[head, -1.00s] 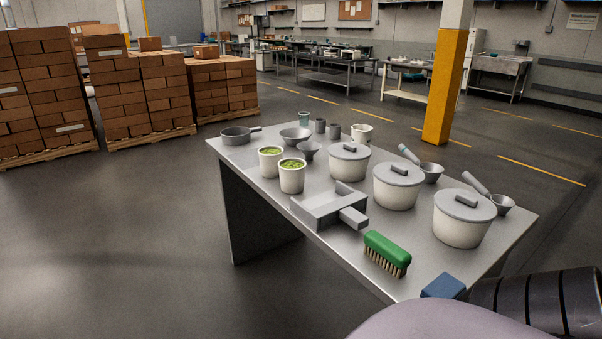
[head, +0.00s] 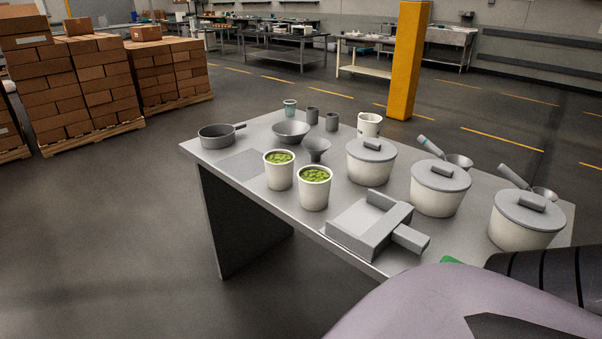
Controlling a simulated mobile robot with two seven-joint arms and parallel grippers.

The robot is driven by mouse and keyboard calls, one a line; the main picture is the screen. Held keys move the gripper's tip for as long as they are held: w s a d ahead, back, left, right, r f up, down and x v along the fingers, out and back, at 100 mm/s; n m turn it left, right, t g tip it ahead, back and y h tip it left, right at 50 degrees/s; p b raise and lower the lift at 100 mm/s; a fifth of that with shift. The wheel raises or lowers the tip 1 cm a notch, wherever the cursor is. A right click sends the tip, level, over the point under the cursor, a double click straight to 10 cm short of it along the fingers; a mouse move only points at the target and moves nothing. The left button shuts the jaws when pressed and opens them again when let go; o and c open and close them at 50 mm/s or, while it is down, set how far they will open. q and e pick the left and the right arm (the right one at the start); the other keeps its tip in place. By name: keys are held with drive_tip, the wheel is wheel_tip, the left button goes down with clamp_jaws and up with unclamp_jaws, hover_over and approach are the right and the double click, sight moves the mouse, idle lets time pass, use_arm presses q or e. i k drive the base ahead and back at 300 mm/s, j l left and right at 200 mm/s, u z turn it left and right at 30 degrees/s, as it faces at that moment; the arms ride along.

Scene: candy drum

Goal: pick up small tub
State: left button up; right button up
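Two small white open tubs with green contents stand upright side by side on the metal table, the left one (head: 279,176) slightly farther back than the right one (head: 314,194). A small empty-looking white tub (head: 369,126) stands at the table's far side. Three larger white tubs with grey lids, near (head: 525,234), middle (head: 440,200) and far (head: 371,170), stand in a row along the right side. I cannot tell which one the task calls the small tub. Neither gripper is in view; part of my own arm covers the lower right.
The table (head: 238,165) also holds a grey pan (head: 216,138), bowl (head: 291,131), funnel (head: 316,148), grey scoop-like tray (head: 365,228), several cups and handled scoops. A green brush (head: 452,261) is mostly hidden behind my arm. Floor left of the table is clear; boxes stand beyond.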

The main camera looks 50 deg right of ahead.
sight(314, 188)
drive_tip(key=i+u, duration=0.15)
drive_tip(key=i, duration=0.35)
drive_tip(key=i+l+u, duration=0.15)
drive_tip(key=i, duration=0.3)
drive_tip(key=u, duration=7.6)
drive_tip(key=i+u, duration=0.1)
drive_tip(key=u, duration=1)
